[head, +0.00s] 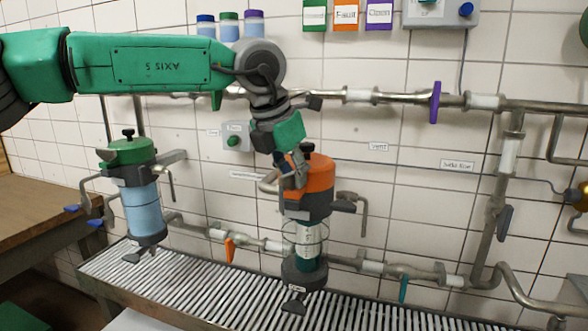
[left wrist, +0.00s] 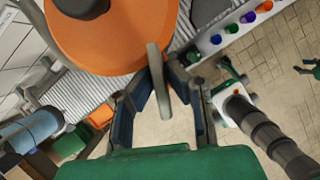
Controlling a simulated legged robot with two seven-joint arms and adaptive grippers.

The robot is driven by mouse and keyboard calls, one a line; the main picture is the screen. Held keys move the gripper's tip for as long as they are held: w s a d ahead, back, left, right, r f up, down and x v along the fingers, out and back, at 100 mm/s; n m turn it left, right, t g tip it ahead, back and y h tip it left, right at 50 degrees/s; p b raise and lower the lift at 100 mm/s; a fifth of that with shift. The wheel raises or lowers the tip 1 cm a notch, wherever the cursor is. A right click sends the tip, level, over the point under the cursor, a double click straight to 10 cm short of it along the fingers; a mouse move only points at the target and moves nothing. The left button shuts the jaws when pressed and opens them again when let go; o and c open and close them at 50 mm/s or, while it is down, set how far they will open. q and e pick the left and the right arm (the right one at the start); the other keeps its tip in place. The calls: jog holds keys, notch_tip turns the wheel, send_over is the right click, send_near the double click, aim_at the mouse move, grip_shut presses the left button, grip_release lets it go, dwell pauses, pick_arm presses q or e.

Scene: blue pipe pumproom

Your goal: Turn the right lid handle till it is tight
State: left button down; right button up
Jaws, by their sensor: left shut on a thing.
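The right vessel has an orange lid (head: 312,178) with a black knob on top, a clear body below it and a dark base. The lid also fills the top left of the left wrist view (left wrist: 110,32). Its grey lid handle (left wrist: 159,85) sticks out from the rim as a bar. My left gripper (head: 287,172) reaches down from above to the lid's left side. In the left wrist view, its two fingers (left wrist: 160,75) lie on either side of the handle and are shut on it. In the head view, the fingers partly hide the handle.
A second vessel with a green lid (head: 132,152) and blue body stands at the left. Pipes with an orange lever (head: 230,250), a teal lever (head: 404,288) and a purple handle (head: 435,102) run along the tiled wall. A ribbed metal grating (head: 180,288) lies below.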

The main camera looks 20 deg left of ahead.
pick_arm(q)
jog(key=shift+f, duration=0.4)
jog(key=c, duration=1.6)
grip_release()
jog(key=shift+w+a, duration=0.1)
pick_arm(e)
jog(key=shift+f, duration=0.1)
pick_arm(q)
jog(key=shift+r, duration=0.15)
